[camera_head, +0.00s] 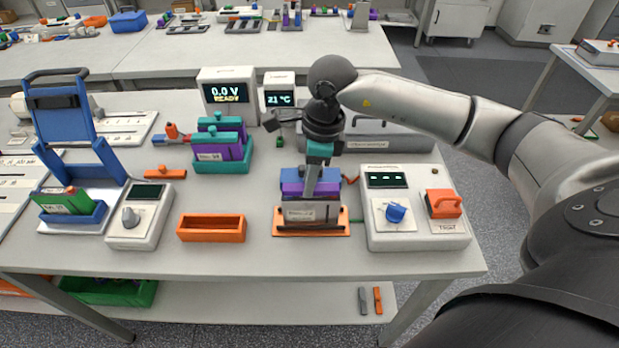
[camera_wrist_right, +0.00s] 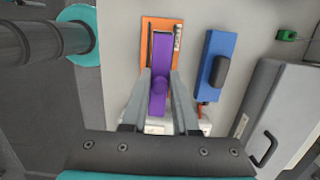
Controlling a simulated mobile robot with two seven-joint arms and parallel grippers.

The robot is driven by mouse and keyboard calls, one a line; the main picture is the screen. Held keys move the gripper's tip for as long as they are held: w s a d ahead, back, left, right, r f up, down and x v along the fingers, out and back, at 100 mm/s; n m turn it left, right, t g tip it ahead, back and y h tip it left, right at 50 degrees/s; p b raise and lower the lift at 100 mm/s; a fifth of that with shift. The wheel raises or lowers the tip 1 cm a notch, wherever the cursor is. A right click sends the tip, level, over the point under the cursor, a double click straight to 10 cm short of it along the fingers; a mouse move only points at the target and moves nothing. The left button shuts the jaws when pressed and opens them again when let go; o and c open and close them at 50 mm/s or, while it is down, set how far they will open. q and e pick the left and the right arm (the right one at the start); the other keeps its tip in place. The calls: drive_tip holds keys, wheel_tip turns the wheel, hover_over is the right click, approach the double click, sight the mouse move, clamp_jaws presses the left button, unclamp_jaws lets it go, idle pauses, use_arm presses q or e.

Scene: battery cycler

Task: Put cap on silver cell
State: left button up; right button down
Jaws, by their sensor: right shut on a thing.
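The silver cell (camera_head: 313,213) stands in an orange tray (camera_head: 312,233) at the front middle of the table, its front face showing. The tray also shows in the wrist view (camera_wrist_right: 147,24). A long purple cap (camera_head: 292,189) is held level at the top of the cell, lined up with its length; I cannot tell whether they touch. My right gripper (camera_head: 311,190) points down and is shut on the cap. In the wrist view its fingers (camera_wrist_right: 160,78) are on both sides of the purple cap (camera_wrist_right: 162,55), which hides most of the cell. My left gripper is not in view.
A blue block (camera_head: 297,175) with a dark handle stands just behind. A white device (camera_head: 380,232) with knob and orange switch is close at the right. An empty orange bin (camera_head: 211,237) is at the left. Teal-purple cells (camera_head: 222,168) stand behind left.

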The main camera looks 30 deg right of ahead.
drive_tip(key=shift+f+b, duration=0.4)
drive_tip(key=shift+b, duration=0.1)
idle(0.3)
idle(0.4)
drive_tip(key=shift+c, duration=0.6)
unclamp_jaws()
drive_tip(key=shift+r+p, duration=2.35)
drive_tip(key=shift+r, duration=1.2)
drive_tip(key=shift+c, duration=0.2)
clamp_jaws()
